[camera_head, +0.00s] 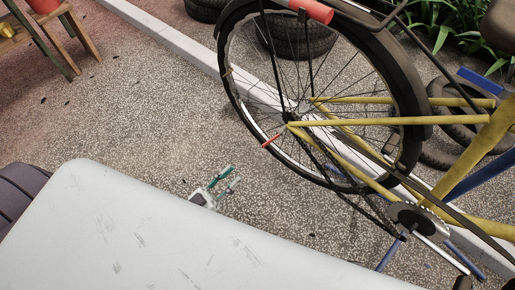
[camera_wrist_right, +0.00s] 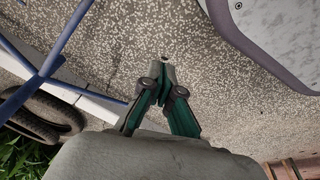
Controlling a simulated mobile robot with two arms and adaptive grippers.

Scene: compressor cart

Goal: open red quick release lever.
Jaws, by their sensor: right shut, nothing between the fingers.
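The red quick release lever (camera_head: 270,140) is a short red bar at the hub of the bicycle's spoked wheel (camera_head: 286,120). It points down and left from the hub. The lever does not show in that view.
The yellow bicycle frame (camera_head: 370,121) and the crankset (camera_head: 414,218) extend to the right of the wheel. Old tyres (camera_head: 305,38) lie behind the wheel. A wooden stool (camera_head: 62,35) stands at the top left. Speckled ground left of the wheel is clear.

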